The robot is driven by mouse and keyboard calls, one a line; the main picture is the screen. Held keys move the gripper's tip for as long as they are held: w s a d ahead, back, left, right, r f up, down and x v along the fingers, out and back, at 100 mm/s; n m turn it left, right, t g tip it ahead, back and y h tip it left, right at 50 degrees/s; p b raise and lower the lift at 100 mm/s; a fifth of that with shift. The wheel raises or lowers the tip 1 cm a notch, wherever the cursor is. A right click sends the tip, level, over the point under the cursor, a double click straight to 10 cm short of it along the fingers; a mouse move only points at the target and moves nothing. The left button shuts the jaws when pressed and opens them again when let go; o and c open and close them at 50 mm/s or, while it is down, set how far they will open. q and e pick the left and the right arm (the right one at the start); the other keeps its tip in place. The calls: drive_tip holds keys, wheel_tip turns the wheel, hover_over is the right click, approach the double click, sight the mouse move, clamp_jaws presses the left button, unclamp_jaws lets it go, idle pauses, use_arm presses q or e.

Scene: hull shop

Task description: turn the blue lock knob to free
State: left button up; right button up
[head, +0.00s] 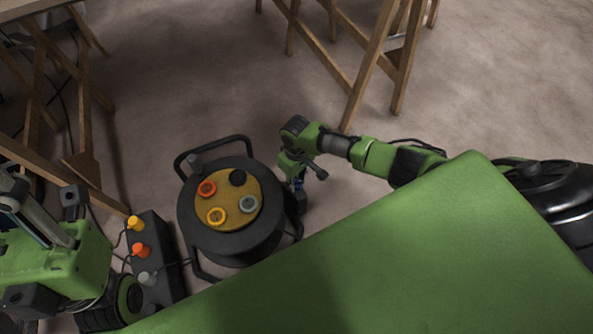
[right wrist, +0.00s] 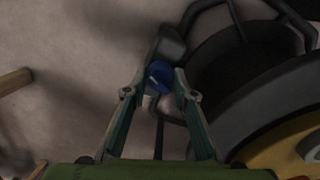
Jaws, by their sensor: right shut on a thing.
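The blue lock knob (right wrist: 158,76) is a round blue knob with a pale mark. It sits between the fingertips of my right gripper (right wrist: 153,83) in the right wrist view, beside the black cable reel (right wrist: 240,75). In the head view my right gripper (head: 298,184) reaches down at the right side of the cable reel (head: 207,247), and only a sliver of blue shows there. My right gripper is shut on the knob. The pale mark on the knob is slanted; no lock label can be read. My left arm (head: 55,262) is at the left edge, its fingers unclear.
The reel's yellow top (head: 228,187) carries several coloured round sockets. A black box (head: 160,262) with yellow, orange and grey plugs stands to the reel's left. Wooden trestles (head: 365,70) stand at the back. The floor (head: 200,75) behind the reel is clear.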

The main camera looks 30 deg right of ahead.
drive_tip(key=shift+r, duration=0.15)
drive_tip(key=n+p, duration=0.1)
drive_tip(key=n, duration=0.1)
drive_tip(key=shift+n, duration=0.4)
drive_tip(key=n+p, duration=0.1)
drive_tip(key=n, duration=0.2)
drive_tip(key=shift+n, duration=0.3)
drive_tip(key=n, duration=0.3)
drive_tip(key=shift+n+p, duration=0.3)
drive_tip(key=shift+a+n, duration=0.1)
drive_tip(key=shift+n, duration=1.8)
drive_tip(key=o, duration=1.1)
